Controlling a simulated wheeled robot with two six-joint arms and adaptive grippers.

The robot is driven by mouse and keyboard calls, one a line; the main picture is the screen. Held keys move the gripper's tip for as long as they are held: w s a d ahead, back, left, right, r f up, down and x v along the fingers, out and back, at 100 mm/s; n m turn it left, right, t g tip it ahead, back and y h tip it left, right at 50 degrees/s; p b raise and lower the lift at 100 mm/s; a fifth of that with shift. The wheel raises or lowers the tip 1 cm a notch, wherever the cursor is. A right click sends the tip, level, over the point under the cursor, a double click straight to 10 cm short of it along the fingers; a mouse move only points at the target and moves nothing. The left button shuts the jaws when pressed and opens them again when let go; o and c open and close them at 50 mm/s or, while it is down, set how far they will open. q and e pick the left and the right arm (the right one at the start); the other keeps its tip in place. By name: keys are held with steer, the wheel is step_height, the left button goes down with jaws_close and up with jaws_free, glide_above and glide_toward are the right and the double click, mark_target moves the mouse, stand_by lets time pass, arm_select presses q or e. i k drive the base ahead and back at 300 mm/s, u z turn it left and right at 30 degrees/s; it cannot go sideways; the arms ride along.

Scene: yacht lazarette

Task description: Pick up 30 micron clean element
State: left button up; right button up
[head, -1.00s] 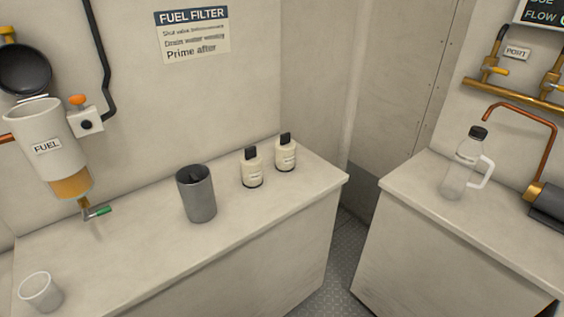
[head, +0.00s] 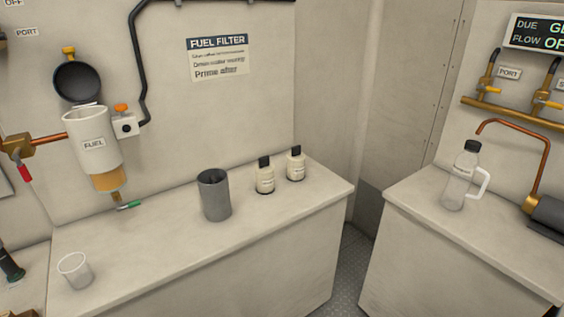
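Two small cream cylinders with black tops and small labels stand upright side by side on the left counter: the left one (head: 265,177) and the right one (head: 296,164). Their labels are too small to read, so I cannot tell which, if either, is the 30 micron clean element. A grey open-topped canister (head: 215,198) stands to their left; its inside is dark. The white filter housing (head: 92,142) marked FUEL hangs on the wall with its black lid (head: 78,82) swung open. Neither of my grippers is in view.
A clear cup (head: 75,271) stands at the left counter's (head: 160,255) near left end. A clear bottle with a white handle (head: 462,180) stands on the right counter (head: 425,220), near a copper spout (head: 545,150). A floor gap (head: 345,268) separates the counters.

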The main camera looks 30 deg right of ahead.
mark_target(295, 160)
steer(key=i, duration=0.6)
steer(key=z, duration=2.45)
